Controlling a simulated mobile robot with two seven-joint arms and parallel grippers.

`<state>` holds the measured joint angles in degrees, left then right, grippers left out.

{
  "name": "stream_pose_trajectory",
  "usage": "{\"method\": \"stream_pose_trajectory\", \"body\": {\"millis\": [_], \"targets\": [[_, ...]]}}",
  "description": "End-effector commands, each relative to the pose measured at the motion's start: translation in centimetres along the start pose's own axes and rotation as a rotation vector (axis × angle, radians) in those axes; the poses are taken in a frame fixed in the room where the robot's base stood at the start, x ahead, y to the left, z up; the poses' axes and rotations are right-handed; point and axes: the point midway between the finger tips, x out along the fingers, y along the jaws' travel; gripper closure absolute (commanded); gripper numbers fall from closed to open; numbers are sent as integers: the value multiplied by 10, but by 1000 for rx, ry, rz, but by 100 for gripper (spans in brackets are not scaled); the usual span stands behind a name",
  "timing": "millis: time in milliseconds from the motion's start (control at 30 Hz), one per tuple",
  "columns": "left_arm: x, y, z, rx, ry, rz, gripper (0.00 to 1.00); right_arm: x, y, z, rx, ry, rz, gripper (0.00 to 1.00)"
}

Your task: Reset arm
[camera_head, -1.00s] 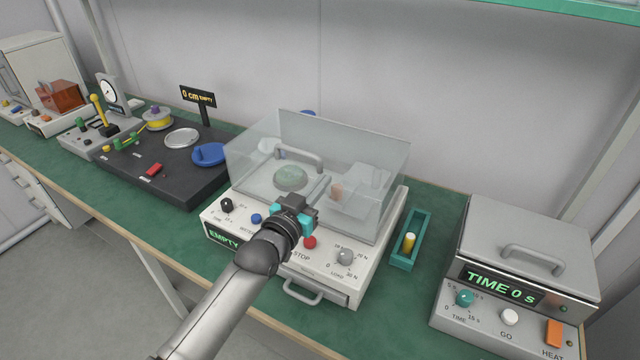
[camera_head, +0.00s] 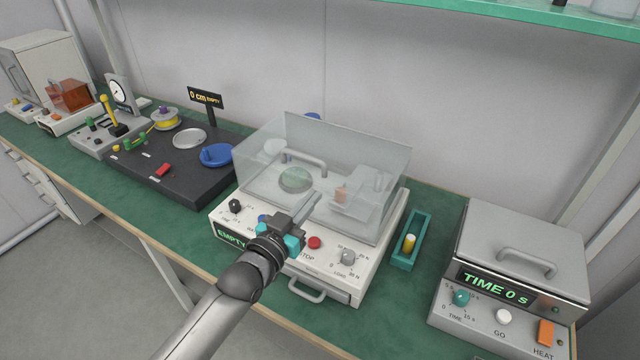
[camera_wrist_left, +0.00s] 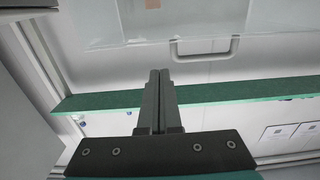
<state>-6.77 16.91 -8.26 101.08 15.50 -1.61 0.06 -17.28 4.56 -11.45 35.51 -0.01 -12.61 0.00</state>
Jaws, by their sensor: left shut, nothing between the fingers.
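My left gripper (camera_head: 306,209) reaches in from the bottom, in front of the polishing-type machine (camera_head: 330,268) with a clear cover (camera_head: 345,150). Its fingers are shut and empty, over the front part of the machine near the red STOP button (camera_head: 314,242). In the left wrist view the two fingers (camera_wrist_left: 160,85) lie together with nothing between them. The machine's display reads EMPTY and is partly hidden by my arm. My right gripper is not in view.
A green tray (camera_head: 422,225) holding a yellow-capped piece stands right of the machine. A heater box (camera_head: 525,245) reading TIME 0 s is further right. A dark board (camera_head: 165,185) with a blue dish (camera_head: 216,156) lies left. Green bench shows between the machine and heater.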

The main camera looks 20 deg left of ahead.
Motion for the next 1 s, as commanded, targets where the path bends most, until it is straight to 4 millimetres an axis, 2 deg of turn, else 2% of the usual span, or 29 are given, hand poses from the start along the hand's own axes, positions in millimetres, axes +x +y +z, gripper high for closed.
{"method": "stream_pose_trajectory", "body": {"millis": [33,200,633,767,1000], "targets": [[-8,0,4,0,-2,0,100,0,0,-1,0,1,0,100],[-26,0,9,1,1,-1,100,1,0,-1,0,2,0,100],[-37,6,17,1,-45,4,100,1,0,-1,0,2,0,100],[-49,20,36,3,-181,15,100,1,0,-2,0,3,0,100],[-98,46,75,15,-528,22,100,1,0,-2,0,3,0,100]]}}
